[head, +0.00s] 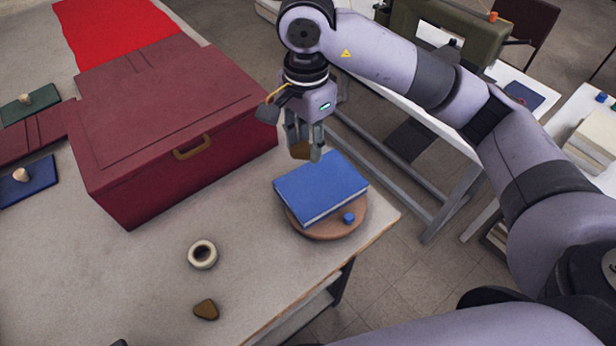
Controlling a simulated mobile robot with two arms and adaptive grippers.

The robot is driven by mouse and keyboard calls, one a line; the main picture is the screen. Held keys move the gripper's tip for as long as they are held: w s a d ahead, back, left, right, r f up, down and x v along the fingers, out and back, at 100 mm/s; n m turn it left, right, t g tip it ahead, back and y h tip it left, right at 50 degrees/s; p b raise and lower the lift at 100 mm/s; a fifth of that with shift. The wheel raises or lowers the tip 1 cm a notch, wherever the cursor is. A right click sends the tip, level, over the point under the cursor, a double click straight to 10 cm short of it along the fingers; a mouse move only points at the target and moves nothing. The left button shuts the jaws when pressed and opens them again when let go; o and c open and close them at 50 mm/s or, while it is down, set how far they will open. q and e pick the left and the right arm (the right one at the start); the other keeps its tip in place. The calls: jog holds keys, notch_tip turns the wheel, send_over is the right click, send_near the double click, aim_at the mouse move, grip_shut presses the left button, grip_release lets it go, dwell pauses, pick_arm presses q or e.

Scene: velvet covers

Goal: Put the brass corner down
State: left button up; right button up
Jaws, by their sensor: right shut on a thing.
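My right gripper (303,150) is shut on a brass corner (300,150), a small brown-gold piece between its fingertips. The gripper points down, just behind the upper left edge of a blue book (322,187); I cannot tell how high above the table the piece is. Another brass corner (206,309) lies on the table near its front. My left gripper does not show.
A large dark red case (170,120) stands left of the gripper. A roll of tape (203,254) lies on the pale table (130,275). The table's right edge is close to the board.

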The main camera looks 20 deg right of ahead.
jog(key=p, duration=0.1)
send_over(307, 192)
notch_tip(307, 192, down, 5)
notch_tip(307, 192, down, 4)
jog(key=shift+r+p, duration=0.2)
jog(key=shift+p, duration=0.35)
jog(key=shift+f, duration=0.25)
notch_tip(307, 192, down, 4)
jog(key=shift+r+p, duration=0.25)
jog(key=shift+p, duration=0.35)
jog(key=shift+f, duration=0.3)
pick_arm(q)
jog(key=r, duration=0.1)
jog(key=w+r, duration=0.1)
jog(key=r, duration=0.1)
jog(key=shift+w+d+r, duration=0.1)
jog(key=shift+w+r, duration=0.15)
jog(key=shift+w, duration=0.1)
